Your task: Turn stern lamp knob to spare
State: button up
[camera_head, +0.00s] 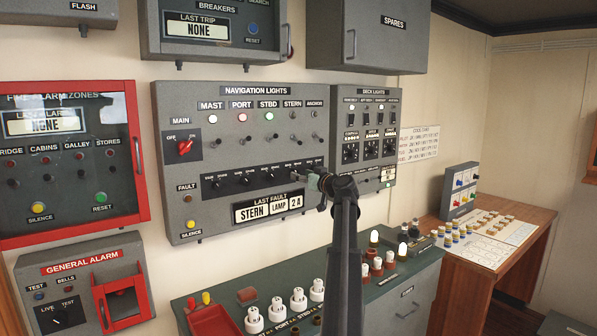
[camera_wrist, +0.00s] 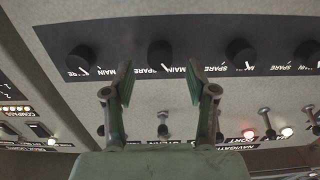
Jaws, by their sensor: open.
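The stern lamp knob is a small black rotary knob in the lower strip of the grey navigation lights panel (camera_head: 210,215), with MAIN and SPARE marked beside it. In the wrist view I take it to be the second knob from the left (camera_wrist: 160,52), below which the stern switch hangs.
Similar knobs lie close by: one to the left (camera_wrist: 83,58) and one to the right (camera_wrist: 240,51). Toggle switches (camera_wrist: 163,127) stick out near the fingers. The deck lights panel (camera_head: 365,110) adjoins at right.

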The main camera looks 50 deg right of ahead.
jog(key=shift+x, duration=1.35)
grip_shut()
jog(key=shift+m, duration=0.4)
jog(key=m+b, duration=0.3)
jog(key=m, duration=1)
jog(key=shift+r, duration=0.1)
